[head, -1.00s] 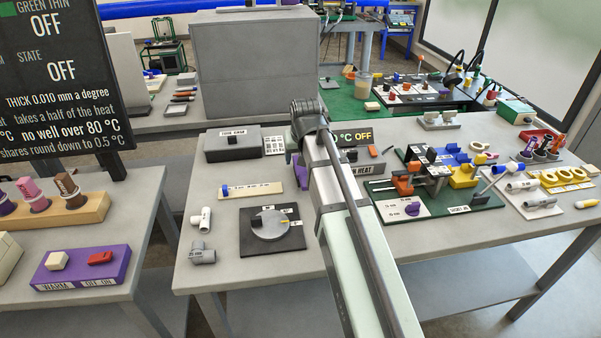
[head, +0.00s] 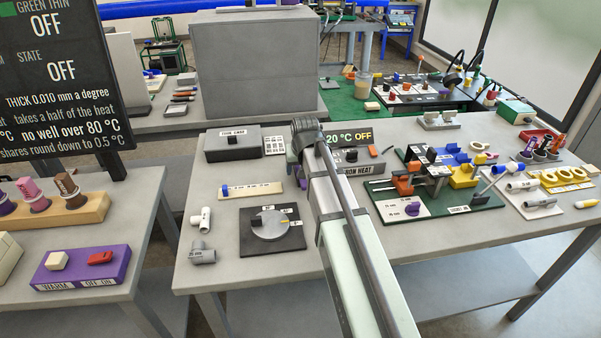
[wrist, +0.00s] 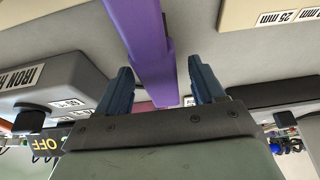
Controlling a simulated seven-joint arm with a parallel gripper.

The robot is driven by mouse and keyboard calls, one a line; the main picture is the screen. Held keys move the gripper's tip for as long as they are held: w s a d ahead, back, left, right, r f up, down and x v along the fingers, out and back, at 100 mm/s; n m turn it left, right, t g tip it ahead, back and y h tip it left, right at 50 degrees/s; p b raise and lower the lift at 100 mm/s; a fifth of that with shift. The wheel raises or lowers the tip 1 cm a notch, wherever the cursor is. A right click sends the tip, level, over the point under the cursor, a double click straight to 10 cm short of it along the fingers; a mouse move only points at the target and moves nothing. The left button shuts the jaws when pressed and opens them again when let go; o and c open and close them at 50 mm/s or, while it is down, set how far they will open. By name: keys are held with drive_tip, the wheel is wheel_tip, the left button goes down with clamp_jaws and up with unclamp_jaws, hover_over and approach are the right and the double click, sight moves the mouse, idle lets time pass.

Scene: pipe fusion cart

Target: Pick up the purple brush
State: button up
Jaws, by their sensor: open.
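The long purple brush (wrist: 148,42) crosses the upper middle of the wrist view, running from the top edge down toward my gripper's palm. My gripper (wrist: 159,68) is open, with one dark blue finger on each side of the brush in the picture. I see a gap between the brush and each finger. I cannot tell how deep the brush sits between them. In the head view my own arm covers the spot, and the brush does not show clearly there.
The iron heater box (head: 357,161) stands right of my wrist, and a dark grey box (head: 232,144) stands to the left. A cream ruler strip (head: 250,189) and a dial plate (head: 272,232) lie in front. A green fixture board (head: 436,197) is farther right.

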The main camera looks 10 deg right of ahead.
drive_tip(key=c, duration=1.1)
drive_tip(key=shift+r, duration=5.05)
